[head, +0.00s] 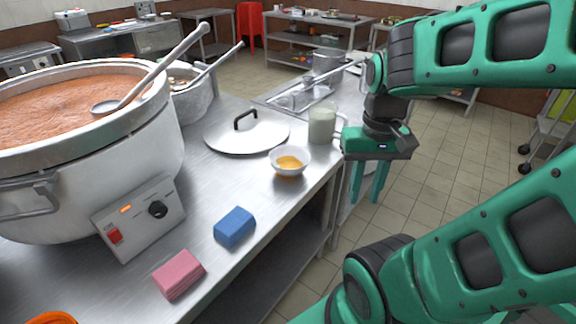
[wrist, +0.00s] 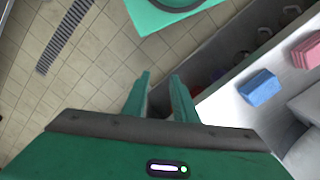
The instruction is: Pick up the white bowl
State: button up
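The white bowl (head: 290,162) stands upright on the steel counter near its right edge, with something orange-yellow inside. My gripper (head: 367,200) is to the right of the bowl, past the counter's edge and over the floor, with its fingers pointing down. In the wrist view the two green fingers (wrist: 160,90) are apart with nothing between them. The bowl does not show in the wrist view.
A glass jug (head: 322,124) and a pot lid (head: 246,131) stand close behind the bowl. A blue sponge (head: 235,227) and a pink sponge (head: 179,274) lie in front. A large soup cooker (head: 140,150) fills the left.

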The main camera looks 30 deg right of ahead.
jog(key=m+t+y, duration=0.7)
jog(key=m+y, duration=0.4)
jog(key=y, duration=0.1)
send_near(300, 169)
jog(key=x, duration=0.9)
jog(key=shift+w+a, duration=0.25)
jog(key=shift+w, duration=0.2)
jog(key=shift+c, duration=0.4)
grip_shut()
